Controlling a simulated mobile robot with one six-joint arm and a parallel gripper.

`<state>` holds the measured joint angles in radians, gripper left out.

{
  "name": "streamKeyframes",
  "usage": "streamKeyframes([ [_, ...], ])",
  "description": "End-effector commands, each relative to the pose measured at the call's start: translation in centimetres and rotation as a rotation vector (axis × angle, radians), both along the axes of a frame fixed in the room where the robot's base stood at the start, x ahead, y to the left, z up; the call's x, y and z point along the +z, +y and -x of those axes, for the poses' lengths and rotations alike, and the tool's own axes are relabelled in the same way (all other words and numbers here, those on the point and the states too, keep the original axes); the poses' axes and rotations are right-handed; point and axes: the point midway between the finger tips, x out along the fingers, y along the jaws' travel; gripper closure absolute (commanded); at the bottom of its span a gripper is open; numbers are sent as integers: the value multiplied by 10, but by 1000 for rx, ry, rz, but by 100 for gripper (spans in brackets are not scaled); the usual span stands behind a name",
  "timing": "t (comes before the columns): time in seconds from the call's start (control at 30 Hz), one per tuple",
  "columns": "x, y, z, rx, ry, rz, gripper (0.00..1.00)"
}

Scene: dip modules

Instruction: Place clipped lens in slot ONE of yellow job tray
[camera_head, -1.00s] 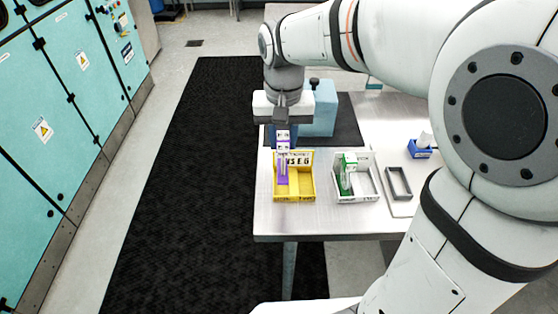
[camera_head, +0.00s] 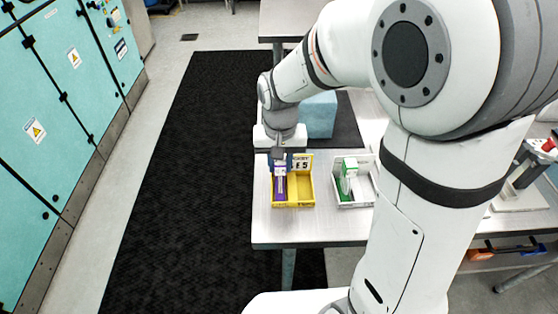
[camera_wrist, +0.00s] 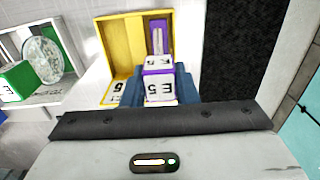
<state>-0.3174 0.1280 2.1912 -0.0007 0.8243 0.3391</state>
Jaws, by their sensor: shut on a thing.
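The yellow job tray (camera_head: 307,188) stands at the left front of the table. My gripper (camera_head: 279,161) is directly above, shut on the white top of this piece. In the wrist view, the blue fingers (camera_wrist: 159,92) flank the white and purple block (camera_wrist: 158,66), with the yellow tray (camera_wrist: 118,42) around and beyond it. The right compartment looks empty. A slot label is not readable; the lens itself is not clearly visible.
A white tray (camera_head: 347,205) with a green and white piece (camera_head: 347,175) stands right of the yellow tray. A clear round disc (camera_wrist: 42,58) shows there in the wrist view. A light-blue block (camera_head: 319,115) stands behind.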

Motion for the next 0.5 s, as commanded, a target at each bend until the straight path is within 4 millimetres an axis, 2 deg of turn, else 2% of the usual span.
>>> streamKeyframes([
  [0.33,-4,0,0,1,-2,-1,100],
  [0.37,-3,0,0,1,-2,-1,72],
  [0.5,-3,1,0,1,-2,-1,60],
])
